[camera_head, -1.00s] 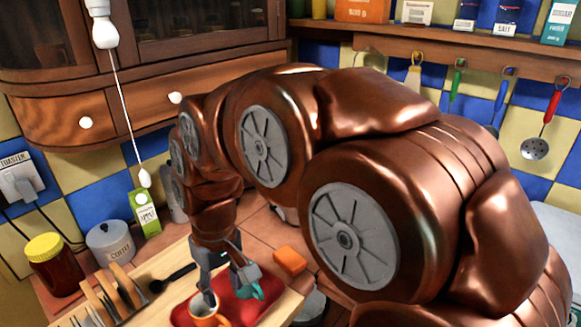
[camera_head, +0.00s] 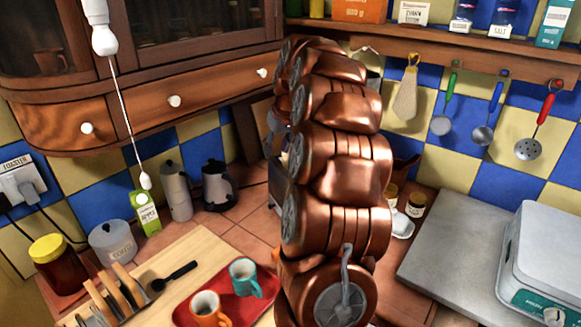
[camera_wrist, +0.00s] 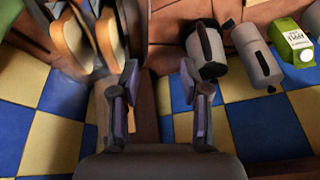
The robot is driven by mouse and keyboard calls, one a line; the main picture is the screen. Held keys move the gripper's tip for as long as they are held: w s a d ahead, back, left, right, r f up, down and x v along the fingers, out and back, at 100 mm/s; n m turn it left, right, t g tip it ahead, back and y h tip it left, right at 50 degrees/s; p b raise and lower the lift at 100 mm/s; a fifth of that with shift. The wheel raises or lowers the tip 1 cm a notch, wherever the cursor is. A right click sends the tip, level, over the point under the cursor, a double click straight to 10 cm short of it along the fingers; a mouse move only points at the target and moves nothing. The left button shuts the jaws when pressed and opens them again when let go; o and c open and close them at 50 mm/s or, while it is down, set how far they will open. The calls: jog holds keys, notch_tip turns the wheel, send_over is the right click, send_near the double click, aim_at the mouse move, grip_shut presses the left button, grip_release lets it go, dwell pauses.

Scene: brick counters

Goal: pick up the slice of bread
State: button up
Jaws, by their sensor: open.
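Two slices of bread show in the wrist view, at the upper left: one slice of bread (camera_wrist: 72,38) and a second slice (camera_wrist: 108,38) beside it. Both are pale with a brown crust and slightly blurred; what holds them is not clear. My gripper (camera_wrist: 158,75) is open and empty, with its two fingers spread apart. The slices lie beyond and to the left of the left finger, apart from it. In the head view my arm hides the gripper and most of the corner where a dark appliance (camera_head: 277,187) partly shows.
A grey slab (camera_head: 455,255) and a scale (camera_head: 545,260) are at right.

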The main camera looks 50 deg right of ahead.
jog(key=shift+m+h, duration=0.4)
jog(key=d, duration=0.7)
jog(key=shift+s, duration=0.35)
jog(key=shift+p+x, duration=1.95)
jog(key=shift+x, duration=1.9)
grip_shut()
